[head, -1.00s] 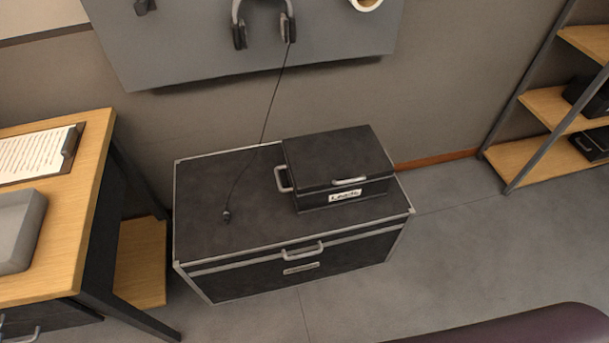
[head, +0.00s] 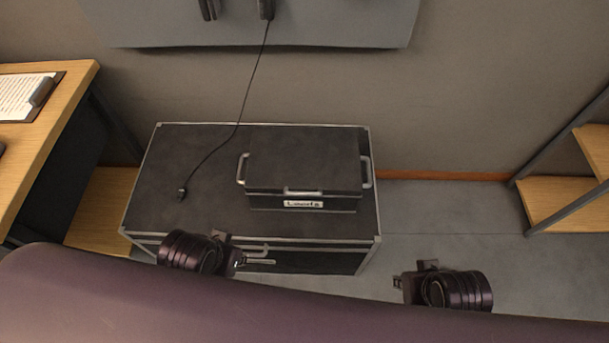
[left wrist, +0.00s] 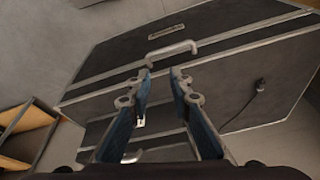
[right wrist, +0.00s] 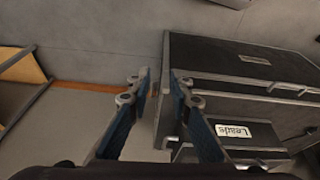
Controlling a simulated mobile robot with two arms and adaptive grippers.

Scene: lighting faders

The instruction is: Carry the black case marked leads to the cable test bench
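The black case marked Leads (head: 303,170) sits flat on a larger black flight case (head: 165,180), toward its right side. It has a pale handle on each end and a white label on the front. The label also shows in the right wrist view (right wrist: 232,131). My left gripper (head: 252,261) is in front of the flight case, lower than the Leads case and apart from it. In the left wrist view its fingers (left wrist: 160,73) are open and empty. My right gripper (head: 401,282) is to the right of the flight case, its fingers (right wrist: 159,74) open and empty.
A thin black cable (head: 214,153) hangs from the wall panel (head: 350,28) onto the flight case's left part. A wooden desk (head: 62,105) stands at left, a shelf rack (head: 560,200) at right. Bare floor (head: 450,220) lies between flight case and rack.

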